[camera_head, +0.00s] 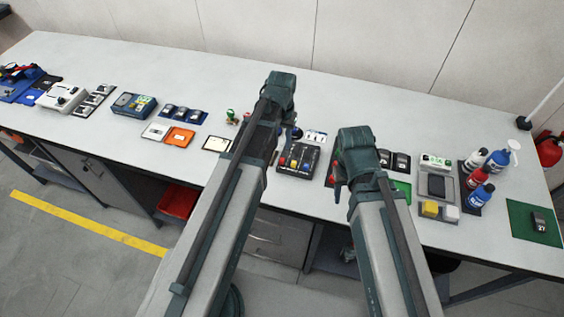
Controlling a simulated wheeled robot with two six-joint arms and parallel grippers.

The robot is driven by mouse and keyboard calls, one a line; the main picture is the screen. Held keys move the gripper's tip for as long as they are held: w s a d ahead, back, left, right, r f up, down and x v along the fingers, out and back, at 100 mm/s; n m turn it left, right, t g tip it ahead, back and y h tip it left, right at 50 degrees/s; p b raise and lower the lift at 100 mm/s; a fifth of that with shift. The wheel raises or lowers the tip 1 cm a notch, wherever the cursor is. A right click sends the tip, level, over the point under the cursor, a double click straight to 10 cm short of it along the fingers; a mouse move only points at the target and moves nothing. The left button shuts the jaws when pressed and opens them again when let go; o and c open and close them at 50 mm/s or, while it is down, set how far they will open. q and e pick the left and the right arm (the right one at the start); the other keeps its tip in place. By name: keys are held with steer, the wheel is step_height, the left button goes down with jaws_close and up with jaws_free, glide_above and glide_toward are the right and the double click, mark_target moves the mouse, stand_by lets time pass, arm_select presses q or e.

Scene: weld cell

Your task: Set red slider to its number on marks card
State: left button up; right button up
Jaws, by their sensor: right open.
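A dark slider panel (298,161) lies on the bench between my two arms, with red, yellow and pale knobs on it. The red slider (283,160) is the knob at the panel's left; its exact setting is too small to read. A small white card (316,137) with dark marks lies just behind the panel; I cannot tell if it is the marks card. My left arm rises left of the panel, and its gripper is hidden. My right gripper (338,186) shows only partly, right of the panel beside my right arm. It is open, with no held thing visible.
Left along the bench (330,82) are an orange tray (179,138), a dark-framed white card (217,144) and a blue device (134,105). At right stand several bottles (498,159), a grey device (436,185) and a green mat (522,218). The bench's back strip is clear.

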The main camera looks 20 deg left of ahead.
mark_target(282, 159)
arm_select(q)
step_height(282, 159, down, 9)
steer(key=b, duration=0.8)
arm_select(e)
step_height(282, 159, down, 9)
arm_select(q)
steer(key=shift+r, duration=0.1)
arm_select(e)
steer(key=shift+r, duration=0.1)
arm_select(q)
jaws_close()
stand_by(0.4)
